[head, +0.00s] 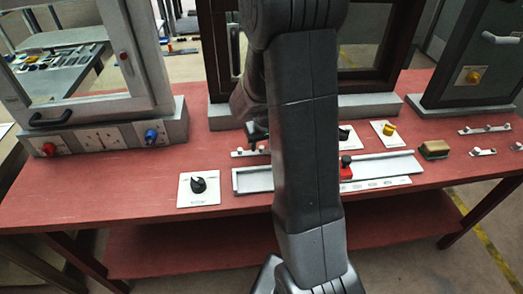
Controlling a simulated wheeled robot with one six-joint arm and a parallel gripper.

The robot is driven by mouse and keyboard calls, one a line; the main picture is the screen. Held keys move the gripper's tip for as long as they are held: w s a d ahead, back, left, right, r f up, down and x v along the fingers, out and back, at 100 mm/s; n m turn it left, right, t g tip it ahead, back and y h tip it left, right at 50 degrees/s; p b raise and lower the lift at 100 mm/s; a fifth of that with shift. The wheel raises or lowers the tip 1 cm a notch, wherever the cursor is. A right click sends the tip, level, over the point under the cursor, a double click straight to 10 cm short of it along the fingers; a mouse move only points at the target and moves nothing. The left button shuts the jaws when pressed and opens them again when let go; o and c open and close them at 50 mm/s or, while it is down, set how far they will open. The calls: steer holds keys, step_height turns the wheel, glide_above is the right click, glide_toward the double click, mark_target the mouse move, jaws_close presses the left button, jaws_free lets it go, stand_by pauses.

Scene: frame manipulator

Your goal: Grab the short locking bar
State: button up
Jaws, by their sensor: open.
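Several small metal bars with knobs lie on the red table (120,185). One bar (245,153) is at the middle, with its right part hidden behind my arm. A short bar (482,152) lies at the right, and a longer-looking bar (485,129) lies behind it. I cannot tell for sure which is the short locking bar. My gripper (257,138) is open, mostly hidden by my arm, and sits just above or behind the middle bar. Contact cannot be seen.
A grey tray (252,180) runs behind my arm, with a red-and-black button (346,167) by it. A black knob plate (198,189), a yellow knob plate (388,131) and a wooden brush-like block (433,149) lie around. Framed cabinets line the back. The table's front left is clear.

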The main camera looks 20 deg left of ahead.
steer(key=shift+a+f, duration=0.1)
steer(key=shift+f, duration=0.45)
steer(key=shift+c, duration=0.3)
jaws_close()
steer(key=shift+r, duration=0.15)
